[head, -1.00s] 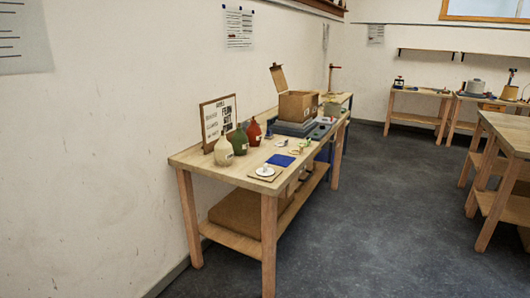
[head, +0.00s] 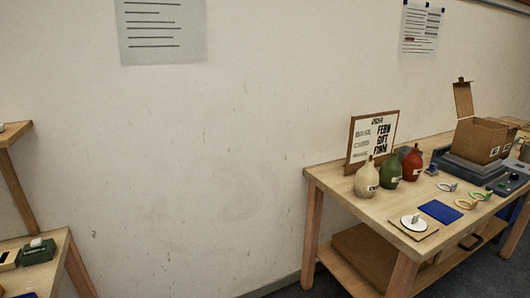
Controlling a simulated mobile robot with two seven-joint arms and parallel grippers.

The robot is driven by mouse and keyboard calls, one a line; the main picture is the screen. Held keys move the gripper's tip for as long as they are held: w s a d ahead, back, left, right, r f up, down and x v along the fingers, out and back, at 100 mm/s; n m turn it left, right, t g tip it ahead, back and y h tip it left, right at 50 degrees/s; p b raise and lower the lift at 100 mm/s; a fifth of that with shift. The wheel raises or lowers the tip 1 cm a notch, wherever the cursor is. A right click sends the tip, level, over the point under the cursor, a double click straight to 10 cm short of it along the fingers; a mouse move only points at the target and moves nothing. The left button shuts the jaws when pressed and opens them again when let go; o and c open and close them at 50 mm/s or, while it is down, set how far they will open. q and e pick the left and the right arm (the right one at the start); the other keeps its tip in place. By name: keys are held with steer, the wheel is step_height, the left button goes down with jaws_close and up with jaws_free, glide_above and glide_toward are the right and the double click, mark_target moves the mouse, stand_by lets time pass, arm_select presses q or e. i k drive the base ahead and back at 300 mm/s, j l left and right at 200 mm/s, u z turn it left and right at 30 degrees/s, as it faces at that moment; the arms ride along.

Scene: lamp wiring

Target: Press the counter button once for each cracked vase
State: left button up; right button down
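On a wooden workbench (head: 335,184) at the right of the head view stand three bottle-shaped vases: a cream one (head: 367,180), a green one (head: 390,168) and a red one (head: 412,166). Each carries a small white label. They are too small to tell whether any is cracked. A round white disc with a small upright piece (head: 413,222) sits on a tan board at the bench's front corner. I cannot tell whether it is the counter button. Neither of my grippers is in view.
A framed sign (head: 361,150) stands behind the vases. A blue mat (head: 440,211), small rings and an open cardboard box (head: 479,140) on a grey base share the bench. At left, another wooden stand (head: 58,246) holds a green device (head: 38,251). Bare wall lies between.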

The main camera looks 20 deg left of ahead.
mark_target(36, 243)
steer(key=i+u, duration=0.15)
steer(key=u, duration=0.3)
steer(key=i+l+u, duration=0.1)
steer(key=u, duration=0.4)
steer(key=i+l+u, duration=0.15)
steer(key=u, duration=0.3)
steer(key=i+l+u, duration=0.1)
steer(key=u, duration=0.35)
steer(key=i+l+u, duration=0.1)
steer(key=u, duration=0.35)
steer(key=i+l+u, duration=0.1)
steer(key=u, duration=0.4)
steer(key=i+l+u, duration=0.15)
steer(key=u, duration=0.25)
steer(key=i+l+u, duration=0.1)
steer(key=l+u, duration=0.3)
steer(key=i+l+u, duration=0.1)
steer(key=l+u, duration=0.25)
